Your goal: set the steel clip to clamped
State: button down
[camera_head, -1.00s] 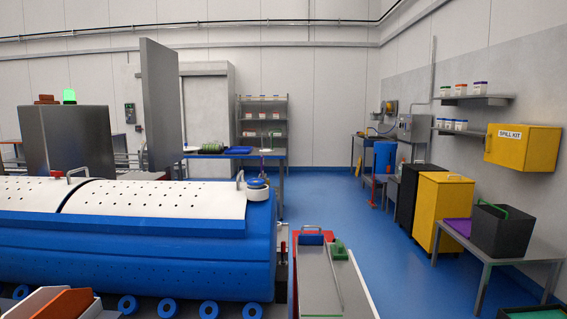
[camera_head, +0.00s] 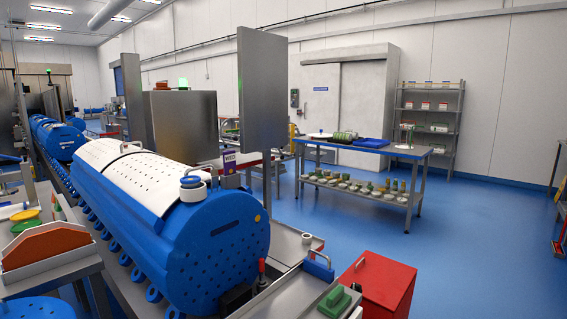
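No part that I can clearly tell as the steel clip shows in the head view. A blue drum-shaped tub (camera_head: 222,240) with a perforated white lid (camera_head: 140,180) lies at the left. A small bent metal handle (camera_head: 130,144) stands at the lid's far upper edge. A small red-topped lever (camera_head: 262,268) stands by the tub's lower right. My gripper is not in view.
A red cabinet (camera_head: 378,283) and a bench with a green block (camera_head: 338,300) stand at the front right. A blue-edged table (camera_head: 392,149) with several small items stands farther back. Blue floor (camera_head: 470,230) is clear at the right. Tall grey panels (camera_head: 253,90) rise behind the tub.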

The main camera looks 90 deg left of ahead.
aim_at(214, 182)
jog(key=i, duration=0.55)
jog(key=u, duration=3.5)
jog(key=i, duration=0.5)
